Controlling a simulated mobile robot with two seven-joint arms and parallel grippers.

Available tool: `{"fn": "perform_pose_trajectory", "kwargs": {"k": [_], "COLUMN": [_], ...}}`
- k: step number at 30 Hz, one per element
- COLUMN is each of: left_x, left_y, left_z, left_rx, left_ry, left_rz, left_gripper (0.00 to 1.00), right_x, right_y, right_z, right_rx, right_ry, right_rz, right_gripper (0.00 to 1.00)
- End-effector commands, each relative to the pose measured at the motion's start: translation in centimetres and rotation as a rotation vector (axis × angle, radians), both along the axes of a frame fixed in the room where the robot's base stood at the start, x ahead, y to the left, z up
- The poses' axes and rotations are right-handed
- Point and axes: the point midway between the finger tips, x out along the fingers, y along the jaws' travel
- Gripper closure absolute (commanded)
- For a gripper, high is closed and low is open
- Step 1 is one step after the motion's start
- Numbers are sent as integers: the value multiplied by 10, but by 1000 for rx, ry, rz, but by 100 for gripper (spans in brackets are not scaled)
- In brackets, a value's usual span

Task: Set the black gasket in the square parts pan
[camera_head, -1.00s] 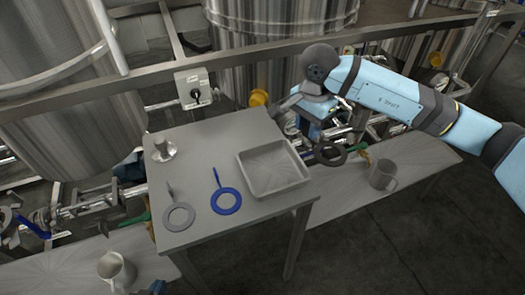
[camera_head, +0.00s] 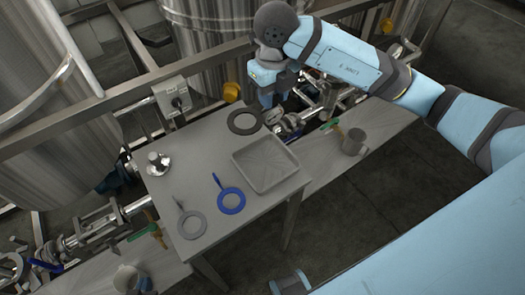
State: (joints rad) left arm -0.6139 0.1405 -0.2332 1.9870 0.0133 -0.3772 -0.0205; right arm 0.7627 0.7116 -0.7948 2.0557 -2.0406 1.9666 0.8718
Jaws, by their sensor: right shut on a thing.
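The black gasket (camera_head: 232,124) is a flat dark ring, seen in the head view behind the square parts pan and a little to its left, against the table's back edge. My right gripper (camera_head: 266,112) reaches in from the upper right and is shut on the ring's right side; its fingertips are small and partly hidden. The square parts pan (camera_head: 264,179) is a shallow grey tray on the table's right side and looks empty. My left gripper is not in view.
The grey table (camera_head: 200,155) also bears a blue ring with a handle (camera_head: 231,208), a grey ring with a handle (camera_head: 191,235) and a metal fitting (camera_head: 158,163). A mug (camera_head: 354,142) stands on the lower bench to the right. Steel tanks and pipework stand behind.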

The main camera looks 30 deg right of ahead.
Motion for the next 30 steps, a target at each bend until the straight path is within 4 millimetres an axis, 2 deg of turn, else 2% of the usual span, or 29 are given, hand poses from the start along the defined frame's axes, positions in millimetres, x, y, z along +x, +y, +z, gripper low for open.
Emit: {"fn": "perform_pose_trajectory", "kwargs": {"k": [12, 15, 18, 25, 30], "left_x": [1, 1, 1, 1, 1], "left_y": [-2, -2, -2, -2, -2], "left_z": [12, 15, 17, 17, 18], "left_rx": [-4, -4, -5, -4, -4], "left_ry": [-5, -8, -9, -8, -5], "left_rz": [-1, -1, -1, -1, -1], "left_gripper": [100, 100, 100, 100, 100], "right_x": [-2, -1, -1, -1, -1], "right_y": [0, 0, 0, 0, 0], "right_z": [-107, -128, -142, -159, -185], "right_rx": [-1, -1, 0, -1, -1], "right_ry": [7, 4, 3, 4, 5], "right_rz": [-2, -3, -1, -1, -1], "right_gripper": [91, 91, 91, 91, 91]}}
